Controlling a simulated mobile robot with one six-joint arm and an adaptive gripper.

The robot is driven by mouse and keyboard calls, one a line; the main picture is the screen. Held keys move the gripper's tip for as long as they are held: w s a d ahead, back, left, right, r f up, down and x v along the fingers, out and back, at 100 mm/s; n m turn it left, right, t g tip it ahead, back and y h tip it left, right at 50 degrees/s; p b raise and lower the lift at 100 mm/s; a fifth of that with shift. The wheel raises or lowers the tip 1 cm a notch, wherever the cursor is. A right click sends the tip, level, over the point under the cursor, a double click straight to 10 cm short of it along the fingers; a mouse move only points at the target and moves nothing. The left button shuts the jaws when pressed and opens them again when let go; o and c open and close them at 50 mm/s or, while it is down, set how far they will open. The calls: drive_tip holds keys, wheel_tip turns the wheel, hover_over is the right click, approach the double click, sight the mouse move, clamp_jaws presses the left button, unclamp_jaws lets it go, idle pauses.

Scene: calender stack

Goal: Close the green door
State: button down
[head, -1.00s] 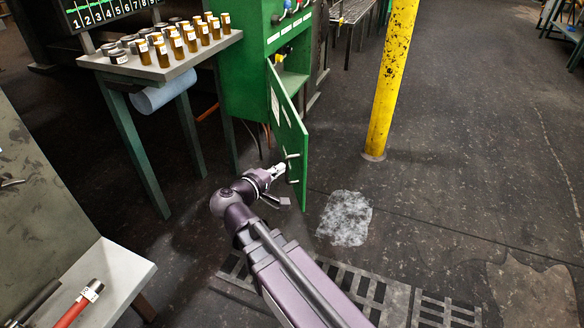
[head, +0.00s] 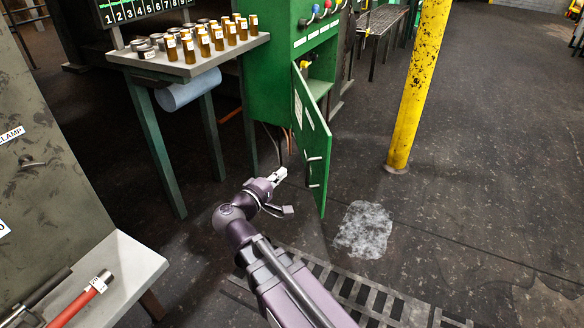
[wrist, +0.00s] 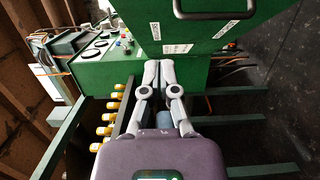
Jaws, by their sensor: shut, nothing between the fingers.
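The green door (head: 311,135) hangs open from the green cabinet (head: 266,90) and juts out toward me. Its dark bar handle (head: 316,172) is near its free edge. My gripper (head: 279,174) is shut and empty, just left of the door's lower part, with a small gap seeming to lie between them. In the wrist view the shut fingers (wrist: 158,72) point at a green panel with a black handle, which looks like the door (wrist: 195,25). I cannot tell there whether the fingertips touch it.
A bench (head: 190,68) with several amber bottles stands left of the cabinet, a blue roll (head: 188,90) under it. A yellow post (head: 418,90) stands to the right. A grey cabinet and shelf (head: 120,275) are at near left.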

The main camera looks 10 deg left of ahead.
approach(321, 150)
drive_tip(key=w, duration=0.4)
drive_tip(key=shift+w+d, duration=0.45)
drive_tip(key=shift+d, duration=0.3)
drive_tip(key=shift+w+d, duration=0.4)
drive_tip(key=shift+d, duration=0.4)
drive_tip(key=shift+w+d, duration=0.1)
drive_tip(key=shift+d, duration=0.05)
